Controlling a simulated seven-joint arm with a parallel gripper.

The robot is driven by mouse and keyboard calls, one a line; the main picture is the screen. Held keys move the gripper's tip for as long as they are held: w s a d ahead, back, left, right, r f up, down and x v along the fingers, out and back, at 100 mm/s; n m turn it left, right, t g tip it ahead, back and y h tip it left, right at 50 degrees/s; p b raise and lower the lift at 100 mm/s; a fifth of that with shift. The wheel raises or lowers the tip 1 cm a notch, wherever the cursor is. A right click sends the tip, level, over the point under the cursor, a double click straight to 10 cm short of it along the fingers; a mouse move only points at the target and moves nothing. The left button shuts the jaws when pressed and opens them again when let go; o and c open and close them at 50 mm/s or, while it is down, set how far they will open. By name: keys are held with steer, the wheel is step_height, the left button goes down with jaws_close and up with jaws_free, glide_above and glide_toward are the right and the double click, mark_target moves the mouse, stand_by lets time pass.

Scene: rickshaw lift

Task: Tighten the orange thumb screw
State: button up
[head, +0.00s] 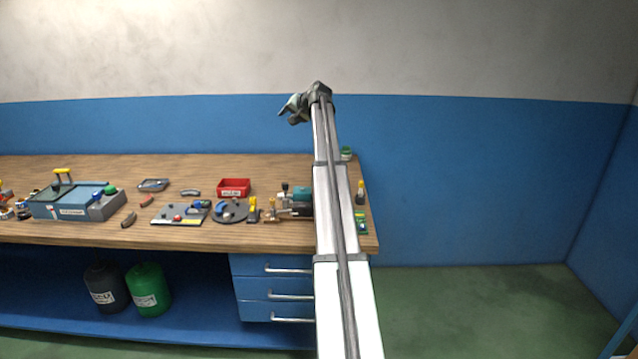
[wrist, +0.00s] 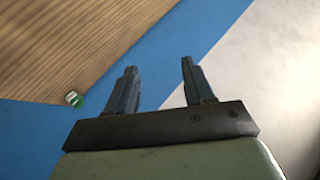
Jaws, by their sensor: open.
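My gripper (head: 290,109) is raised above the right part of the workbench, in front of the blue wall band in the head view. In the wrist view my gripper (wrist: 158,78) shows two dark fingers apart, with nothing between them. I cannot make out an orange thumb screw in either view. A small device with brownish-orange parts (head: 272,214) stands near the bench's front edge, left of my arm. It is too small to tell whether a thumb screw is on it. My arm hides part of the bench's right end.
The wooden workbench (head: 100,168) carries a red bin (head: 233,187), a blue-grey box (head: 70,203), a flat panel (head: 180,213), a round dark plate (head: 230,211) and several small tools. A green-topped item (wrist: 74,99) sits at the bench corner. The space around my gripper is clear.

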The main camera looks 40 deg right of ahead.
steer(key=s+d+f+n+g, duration=0.1)
steer(key=s+f+n+g, duration=0.3)
steer(key=s+n+g, duration=0.3)
steer(key=s+f+n+g, duration=0.4)
steer(key=s+f+n, duration=0.1)
steer(key=s+n, duration=0.3)
steer(key=shift+y, duration=0.3)
steer(key=f, duration=1.3)
steer(key=shift+w, duration=0.3)
jaws_close()
